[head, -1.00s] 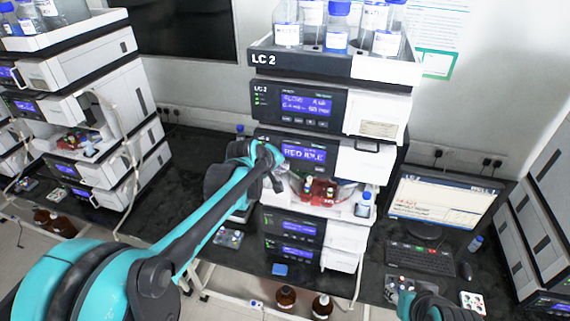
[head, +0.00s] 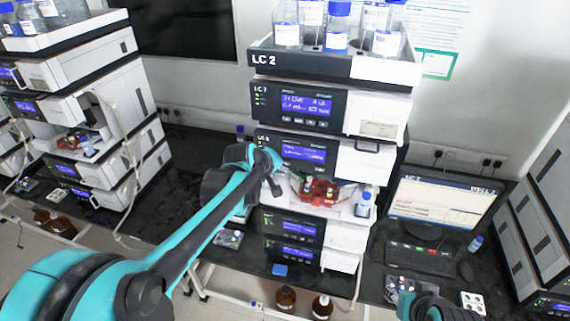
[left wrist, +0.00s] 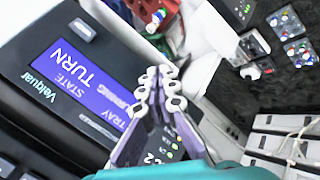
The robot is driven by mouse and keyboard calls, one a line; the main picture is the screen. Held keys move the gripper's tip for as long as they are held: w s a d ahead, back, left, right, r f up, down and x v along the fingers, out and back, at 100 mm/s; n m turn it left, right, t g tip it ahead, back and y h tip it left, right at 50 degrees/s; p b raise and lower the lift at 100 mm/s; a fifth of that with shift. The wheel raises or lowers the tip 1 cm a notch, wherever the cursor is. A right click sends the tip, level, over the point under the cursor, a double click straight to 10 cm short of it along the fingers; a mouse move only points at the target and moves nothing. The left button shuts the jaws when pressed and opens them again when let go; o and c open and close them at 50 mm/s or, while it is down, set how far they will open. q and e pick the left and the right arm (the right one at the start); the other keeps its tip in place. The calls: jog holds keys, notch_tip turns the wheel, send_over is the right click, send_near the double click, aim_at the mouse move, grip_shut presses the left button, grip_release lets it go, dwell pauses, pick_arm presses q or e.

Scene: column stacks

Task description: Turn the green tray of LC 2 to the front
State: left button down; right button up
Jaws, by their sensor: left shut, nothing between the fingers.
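LC 2 is the middle column stack, with its name on the top shelf front (head: 340,64). The red tray (head: 319,193) with vials shows in the open bay of its sampler module. I cannot make out the green tray. The module's display (head: 303,153) is lit; in the left wrist view the display (left wrist: 85,75) appears upside down and shows the large word TURN. My left gripper (head: 276,183) is shut and empty, in front of the module beside the display and the bay. In the left wrist view its fingertips (left wrist: 160,84) are together.
A small bottle (head: 364,203) stands at the bay's right edge. A monitor (head: 440,205) and keyboard (head: 427,257) stand right of LC 2. Another stack (head: 85,75) stands at left. Bottles crowd LC 2's top.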

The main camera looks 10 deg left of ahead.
pick_arm(q)
jog(key=shift+s, duration=0.1)
jog(key=shift+s+a+p, duration=0.1)
jog(key=shift+s+p, duration=0.2)
jog(key=shift+s, duration=2.1)
dwell(3.7)
jog(key=s+f+m+b, duration=0.3)
jog(key=s+f+b, duration=0.5)
jog(key=f+b, duration=0.2)
jog(key=s+f+m+g+y+b, duration=0.1)
jog(key=s+f+m+b, duration=0.2)
jog(key=s+f+b, duration=0.4)
jog(key=s+f+m+y+b, duration=0.1)
jog(key=s+f+m+b, duration=0.2)
jog(key=s+f+b, duration=0.5)
notch_tip(320, 180, down, 10)
jog(key=b, duration=0.5)
jog(key=shift+s+r+m+g+b, duration=0.2)
jog(key=shift+s+m+g+b, duration=0.1)
jog(key=shift+s, duration=0.05)
